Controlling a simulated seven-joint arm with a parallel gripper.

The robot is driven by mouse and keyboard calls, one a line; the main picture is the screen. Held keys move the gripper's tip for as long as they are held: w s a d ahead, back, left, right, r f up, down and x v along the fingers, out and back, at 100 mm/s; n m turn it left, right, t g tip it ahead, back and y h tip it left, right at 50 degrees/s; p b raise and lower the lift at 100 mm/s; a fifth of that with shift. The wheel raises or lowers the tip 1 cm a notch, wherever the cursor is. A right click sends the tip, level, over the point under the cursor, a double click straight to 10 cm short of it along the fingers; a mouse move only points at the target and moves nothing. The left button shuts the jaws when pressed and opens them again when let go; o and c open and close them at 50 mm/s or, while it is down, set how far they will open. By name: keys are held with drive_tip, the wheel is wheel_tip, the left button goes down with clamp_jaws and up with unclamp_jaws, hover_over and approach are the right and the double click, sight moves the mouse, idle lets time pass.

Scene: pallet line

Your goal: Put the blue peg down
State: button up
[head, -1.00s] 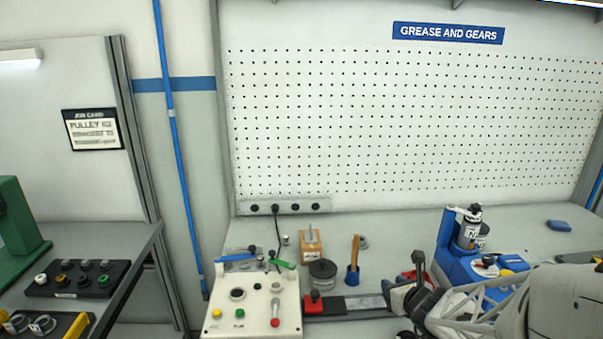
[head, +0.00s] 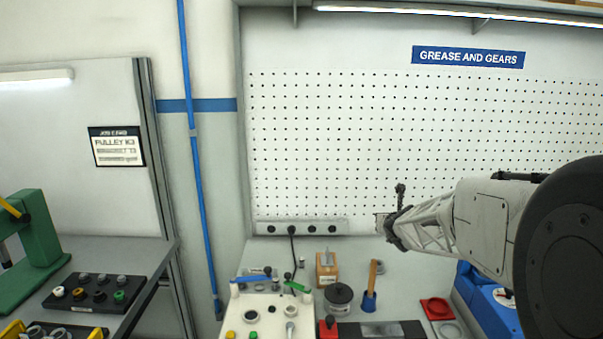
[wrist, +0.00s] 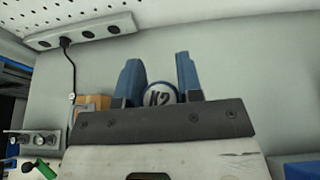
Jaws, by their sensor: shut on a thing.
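In the wrist view, my gripper (wrist: 158,64) has two blue fingers. Between them is a round end with a blue rim and a white face marked "K2", which I take as the blue peg (wrist: 161,95). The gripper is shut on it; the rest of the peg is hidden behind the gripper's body. In the head view, my gripper (head: 384,224) is raised above the back of the bench, in front of the pegboard. The peg cannot be made out there.
A control box (head: 262,316), wooden block (head: 327,270), dark round pot (head: 340,299) and wooden handle in a blue base (head: 370,299) stand on the bench. A red tray (head: 437,309) lies right of them, near a blue unit (head: 481,304). Bare bench (head: 410,274) shows behind the tray.

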drive_tip(key=w, duration=0.1)
drive_tip(key=w+a+r, duration=0.1)
drive_tip(key=w, duration=0.1)
drive_tip(key=shift+w+a+r, duration=0.15)
drive_tip(key=shift+w+r, duration=0.15)
drive_tip(key=shift+w, duration=0.05)
drive_tip(key=shift+a, duration=0.1)
drive_tip(key=a, duration=0.6)
drive_tip(key=shift+a, duration=0.4)
idle(0.4)
drive_tip(key=shift+r, duration=0.1)
wheel_tip(320, 180, up, 5)
drive_tip(key=shift+a+f, duration=0.1)
drive_tip(key=shift+f, duration=0.05)
idle(0.9)
drive_tip(key=shift+a+m, duration=0.25)
drive_tip(key=shift+m, duration=0.05)
